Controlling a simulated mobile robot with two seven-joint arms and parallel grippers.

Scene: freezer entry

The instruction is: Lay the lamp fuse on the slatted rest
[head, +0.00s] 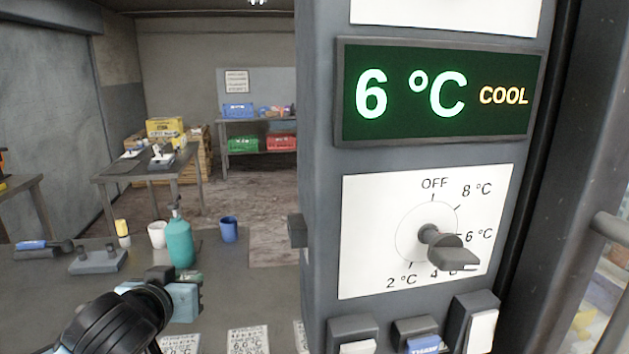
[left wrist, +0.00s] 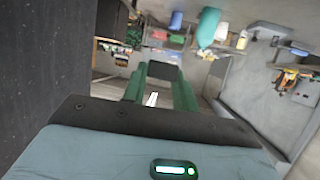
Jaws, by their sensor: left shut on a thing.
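My left gripper (head: 190,296) is over the near table in the head view, its fingers mostly hidden by its own body. In the left wrist view its green fingers (left wrist: 160,92) are closed on a small, thin white piece (left wrist: 151,99), which looks like the lamp fuse; its details are too small to read. A low grey block with two raised parts (head: 98,261) lies on the table to the left; I cannot tell whether it is the slatted rest. My right gripper is not in view.
A grey control column (head: 318,200) with a dial (head: 440,246) and a "6 °C COOL" display (head: 440,93) stands close on the right. The table holds a teal bottle (head: 180,243), a white cup (head: 157,235), a blue cup (head: 228,230), a yellow-topped bottle (head: 122,233) and printed cards (head: 248,340).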

